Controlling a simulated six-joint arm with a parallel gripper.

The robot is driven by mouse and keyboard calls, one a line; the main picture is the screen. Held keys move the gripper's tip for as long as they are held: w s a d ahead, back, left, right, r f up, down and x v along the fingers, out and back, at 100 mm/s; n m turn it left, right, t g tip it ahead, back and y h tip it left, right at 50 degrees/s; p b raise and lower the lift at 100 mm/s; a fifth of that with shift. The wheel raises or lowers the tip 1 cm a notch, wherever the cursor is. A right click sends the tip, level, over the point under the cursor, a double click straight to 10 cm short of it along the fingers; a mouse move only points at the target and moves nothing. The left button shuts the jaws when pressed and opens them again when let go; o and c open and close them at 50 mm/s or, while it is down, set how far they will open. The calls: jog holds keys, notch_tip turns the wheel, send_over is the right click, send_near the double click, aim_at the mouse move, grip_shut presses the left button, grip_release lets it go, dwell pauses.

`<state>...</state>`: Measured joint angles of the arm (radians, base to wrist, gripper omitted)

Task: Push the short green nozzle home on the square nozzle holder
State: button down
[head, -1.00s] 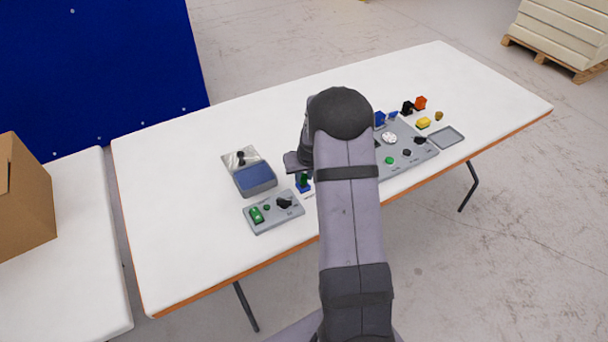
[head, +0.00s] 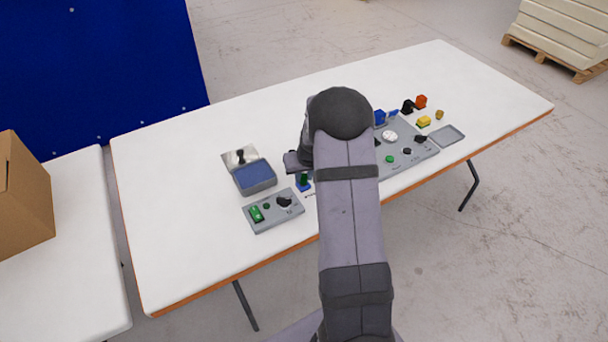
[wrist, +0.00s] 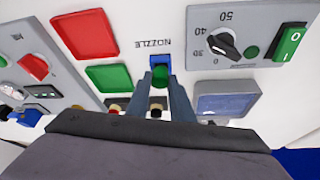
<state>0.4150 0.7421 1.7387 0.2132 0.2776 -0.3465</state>
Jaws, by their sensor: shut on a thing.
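The short green nozzle (wrist: 160,74) is between my gripper's fingertips (wrist: 161,82) in the wrist view. It is in line with the blue square nozzle holder (wrist: 160,61), with the "NOZZLE" lettering on the white table beside it. In the head view the green nozzle (head: 304,178) stands upright over the blue holder (head: 304,188). I cannot tell whether a gap is left between them. My gripper is shut on the nozzle; its fingers are mostly hidden by my arm in the head view.
A grey panel with a green switch, knob and button (head: 274,212) lies close by on the near side. A blue-topped box (head: 255,178) stands to the left. A larger grey panel (head: 412,150), a tray (head: 447,135) and small coloured parts are to the right. The left of the table is clear.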

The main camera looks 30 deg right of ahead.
jog(key=shift+f+b, duration=0.4)
jog(key=shift+f, duration=0.1)
jog(key=c, duration=1.5)
grip_release()
jog(key=shift+b+v, duration=0.55)
jog(key=shift+v, duration=3.2)
jog(key=shift+f, duration=0.1)
